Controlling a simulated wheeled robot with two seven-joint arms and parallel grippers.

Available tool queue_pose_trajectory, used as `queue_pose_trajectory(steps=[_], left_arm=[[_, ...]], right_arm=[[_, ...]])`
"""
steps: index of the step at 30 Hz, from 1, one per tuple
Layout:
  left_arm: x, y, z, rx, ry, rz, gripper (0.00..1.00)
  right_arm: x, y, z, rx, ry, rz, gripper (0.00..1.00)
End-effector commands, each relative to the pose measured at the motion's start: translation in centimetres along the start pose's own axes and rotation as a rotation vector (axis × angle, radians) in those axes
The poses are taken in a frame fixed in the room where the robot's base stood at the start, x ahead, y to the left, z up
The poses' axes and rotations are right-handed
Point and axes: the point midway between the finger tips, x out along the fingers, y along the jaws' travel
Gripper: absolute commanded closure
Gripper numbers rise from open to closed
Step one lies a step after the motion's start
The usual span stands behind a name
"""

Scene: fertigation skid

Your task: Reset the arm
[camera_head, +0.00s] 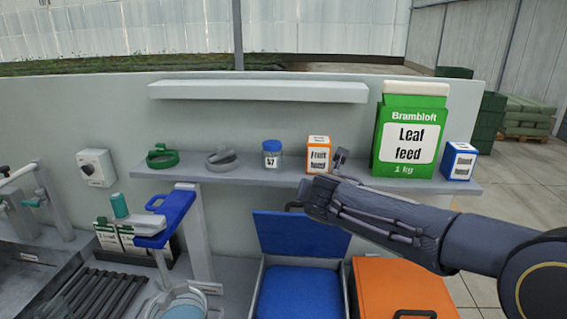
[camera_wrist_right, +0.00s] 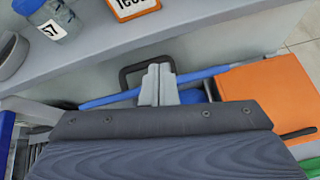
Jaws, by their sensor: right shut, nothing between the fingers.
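My right arm comes in from the right in the head view and reaches across the front of the shelf (camera_head: 235,174). My right gripper (camera_wrist_right: 158,85) shows in the wrist view with its two pale fingers together and nothing between them. It is in front of a black handle (camera_wrist_right: 130,78) at the blue lid's upper edge; whether it touches the handle cannot be told. In the head view the fingers cannot be made out clearly. My left gripper is not in view.
Below stand an open blue bin (camera_head: 300,290) and an orange bin (camera_head: 400,285).

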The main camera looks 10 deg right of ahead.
Motion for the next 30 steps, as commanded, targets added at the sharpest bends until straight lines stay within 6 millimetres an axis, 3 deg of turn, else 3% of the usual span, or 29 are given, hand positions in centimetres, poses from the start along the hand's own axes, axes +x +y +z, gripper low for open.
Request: queue_pose_trajectory(steps=[1, 4, 6, 9, 12, 15, 18, 21, 25, 30], left_arm=[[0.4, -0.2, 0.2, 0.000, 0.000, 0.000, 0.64], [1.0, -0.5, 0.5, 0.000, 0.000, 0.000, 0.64], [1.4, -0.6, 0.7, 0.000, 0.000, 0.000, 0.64], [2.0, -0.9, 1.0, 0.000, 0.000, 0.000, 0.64], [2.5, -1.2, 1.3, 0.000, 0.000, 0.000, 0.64], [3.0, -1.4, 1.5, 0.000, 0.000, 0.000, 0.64], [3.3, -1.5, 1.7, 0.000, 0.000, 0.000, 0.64], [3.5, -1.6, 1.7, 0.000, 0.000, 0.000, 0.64], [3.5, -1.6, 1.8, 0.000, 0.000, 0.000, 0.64], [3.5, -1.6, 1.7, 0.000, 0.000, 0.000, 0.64]], right_arm=[[-0.7, -3.0, -0.7, 0.152, 0.037, -0.029, 1.00], [-3.3, -9.0, -3.6, 0.576, 0.141, -0.107, 1.00], [-5.7, -13.0, -6.6, 0.915, 0.214, -0.183, 1.00], [-9.8, -17.2, -11.6, 1.407, 0.305, -0.312, 1.00], [-14.0, -19.6, -17.1, 1.888, 0.378, -0.468, 1.00], [-17.5, -20.4, -22.1, 2.297, 0.431, -0.632, 1.00], [-20.0, -20.1, -25.8, 2.599, 0.468, -0.778, 1.00], [-21.4, -19.6, -27.9, 2.786, 0.491, -0.884, 1.00], [-22.1, -19.3, -29.0, 2.887, 0.503, -0.948, 1.00], [-22.1, -19.2, -29.0, 2.893, 0.505, -0.955, 1.00]])
